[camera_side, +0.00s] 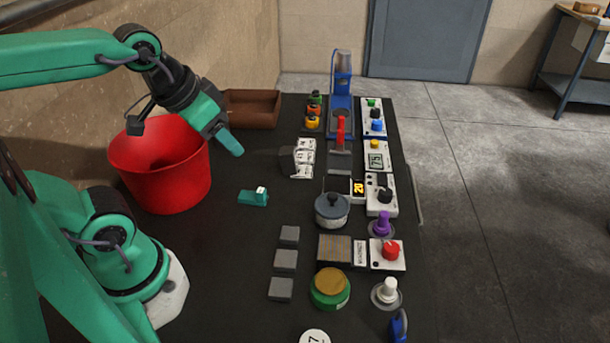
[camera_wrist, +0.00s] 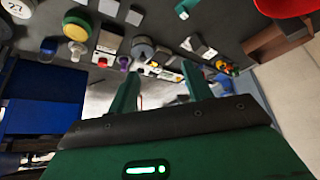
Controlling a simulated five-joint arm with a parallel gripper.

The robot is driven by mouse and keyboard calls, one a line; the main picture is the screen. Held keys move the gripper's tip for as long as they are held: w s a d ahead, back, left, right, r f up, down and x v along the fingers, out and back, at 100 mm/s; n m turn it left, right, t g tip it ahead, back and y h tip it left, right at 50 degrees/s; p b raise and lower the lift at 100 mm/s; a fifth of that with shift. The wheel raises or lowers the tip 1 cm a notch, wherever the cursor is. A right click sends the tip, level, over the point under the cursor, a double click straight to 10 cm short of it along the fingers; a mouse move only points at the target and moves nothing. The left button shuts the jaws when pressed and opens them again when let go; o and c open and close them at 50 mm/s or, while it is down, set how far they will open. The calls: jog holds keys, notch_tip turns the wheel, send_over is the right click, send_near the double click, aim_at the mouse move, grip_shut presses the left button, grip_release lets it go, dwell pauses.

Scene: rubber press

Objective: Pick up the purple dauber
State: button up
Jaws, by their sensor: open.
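The purple dauber (camera_side: 382,223) stands upright on a round grey base at the right side of the black table in the side view. In the wrist view it shows small near the top (camera_wrist: 123,61). My gripper (camera_side: 231,146) is up in the air at the left, near the red bucket, well away from the dauber. In the wrist view my gripper's two green fingers (camera_wrist: 160,92) are spread apart with nothing between them.
A red bucket (camera_side: 160,170) stands at the left, with a brown tray (camera_side: 253,108) behind it. A grey lidded pot (camera_side: 332,209) is left of the dauber. A red-knobbed box (camera_side: 388,254) and a white-handled dauber (camera_side: 387,291) stand in front of it.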

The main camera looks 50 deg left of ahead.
jog(key=w+d+g, duration=0.2)
jog(key=w+d, duration=0.1)
jog(key=w, duration=0.5)
jog(key=g, duration=0.4)
send_over(384, 213)
notch_tip(384, 213, down, 15)
jog(key=shift+s+a+r, duration=0.1)
jog(key=shift+a+r, duration=0.05)
jog(key=shift+r, duration=0.05)
jog(key=shift+f, duration=0.2)
jog(key=shift+f, duration=0.15)
jog(key=shift+f, duration=1.2)
jog(key=shift+f, duration=0.1)
